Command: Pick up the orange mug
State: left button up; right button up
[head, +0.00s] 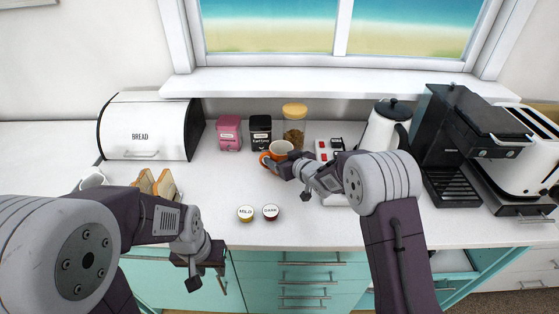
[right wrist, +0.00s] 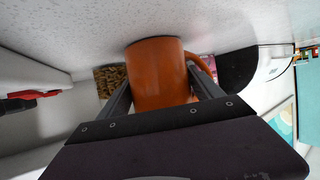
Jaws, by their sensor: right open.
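The orange mug (head: 280,149) stands upright on the white counter in front of the canisters, its handle on the left in the head view. My right gripper (head: 276,165) is at the mug, partly covering it. In the right wrist view the mug (right wrist: 158,75) sits between the two open fingers, with the handle beside the right-hand finger. I cannot tell whether the fingers touch the mug. My left gripper (head: 205,278) hangs low in front of the counter edge, away from the mug, and nothing shows in it; how far its jaws are apart is unclear.
Behind the mug stand a pink canister (head: 229,132), a black canister (head: 260,130) and a yellow-lidded jar (head: 294,127). A white kettle (head: 381,130) and coffee machine (head: 455,140) stand right. The bread box (head: 145,130) is left. Two round pods (head: 246,214) lie in front.

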aim_at(277, 145)
jog(key=shift+s+r, duration=0.1)
jog(key=c, duration=1.4)
jog(key=shift+o, duration=0.2)
jog(key=shift+r, duration=0.5)
notch_tip(277, 145, up, 3)
jog(key=shift+r+p, duration=0.1)
jog(key=shift+p, duration=0.3)
jog(key=d+r+p, duration=0.3)
jog(key=d+r, duration=0.3)
jog(key=d, duration=0.5)
jog(key=shift+d+r+p, duration=0.4)
